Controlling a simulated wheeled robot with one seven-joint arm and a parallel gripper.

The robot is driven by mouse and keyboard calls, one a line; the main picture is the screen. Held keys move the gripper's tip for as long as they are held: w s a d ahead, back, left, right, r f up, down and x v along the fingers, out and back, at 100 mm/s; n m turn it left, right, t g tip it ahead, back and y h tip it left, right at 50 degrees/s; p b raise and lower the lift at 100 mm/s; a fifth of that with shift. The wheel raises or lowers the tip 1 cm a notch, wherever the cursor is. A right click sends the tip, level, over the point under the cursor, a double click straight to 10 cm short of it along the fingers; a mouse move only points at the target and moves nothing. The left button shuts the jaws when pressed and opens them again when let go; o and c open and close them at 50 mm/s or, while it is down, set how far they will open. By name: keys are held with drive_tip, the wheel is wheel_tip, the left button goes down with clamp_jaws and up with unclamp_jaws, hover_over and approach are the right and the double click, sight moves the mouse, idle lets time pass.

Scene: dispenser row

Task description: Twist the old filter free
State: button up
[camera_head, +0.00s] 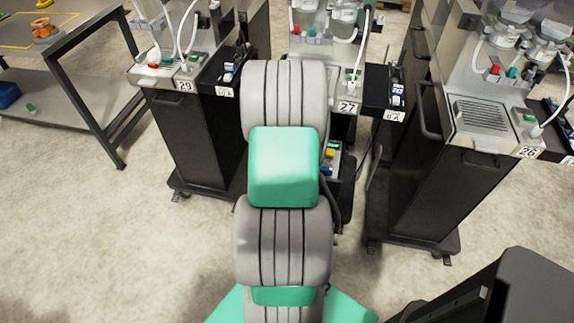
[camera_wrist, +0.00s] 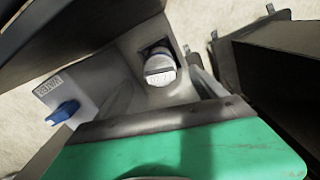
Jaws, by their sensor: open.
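A white round filter (camera_wrist: 160,68) with a raised bar across its face sits in a dark square recess in a grey panel (camera_wrist: 118,62) in the wrist view. My gripper (camera_wrist: 158,78) is open, with one grey finger on each side of the filter. Whether the fingers touch it cannot be told. In the head view my own arm hides the gripper and the filter, in front of the dispenser marked 27 (camera_head: 347,107).
A blue knob (camera_wrist: 63,112) sticks out beside a label, left of the filter. Dispensers marked 29 (camera_head: 176,100) and 26 (camera_head: 485,147) stand on either side on dark carts. A workbench (camera_head: 75,48) is at the upper left. The pale floor in front is clear.

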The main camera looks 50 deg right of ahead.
wheel_tip(320, 180, down, 8)
drive_tip(key=shift+r, duration=0.15)
drive_tip(key=shift+c, duration=0.3)
